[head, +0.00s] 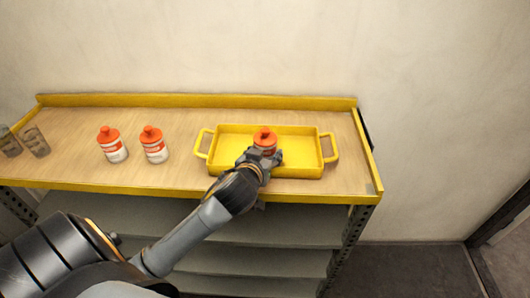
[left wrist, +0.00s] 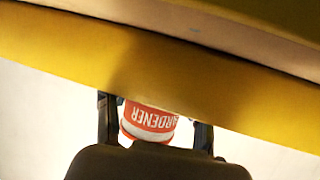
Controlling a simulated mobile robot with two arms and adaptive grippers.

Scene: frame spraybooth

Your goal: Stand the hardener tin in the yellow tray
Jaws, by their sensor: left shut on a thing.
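The hardener tin (head: 265,138), white and red with an orange cap, is upright over the inside of the yellow tray (head: 225,150) in the head view. My left gripper (head: 264,157) reaches in from the front and is shut on the tin. In the left wrist view the tin (left wrist: 150,122) sits between the two fingers (left wrist: 155,125), its "HARDENER" label upside down. My gripper hides the tin's lower part in the head view, so I cannot tell whether its base touches the tray floor. My right gripper is not in view.
Two similar orange-capped tins (head: 112,145) (head: 154,146) stand on the wooden shelf top (head: 185,120) left of the tray. A raised yellow rim (head: 190,100) runs along the back. The tray has handles at both ends.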

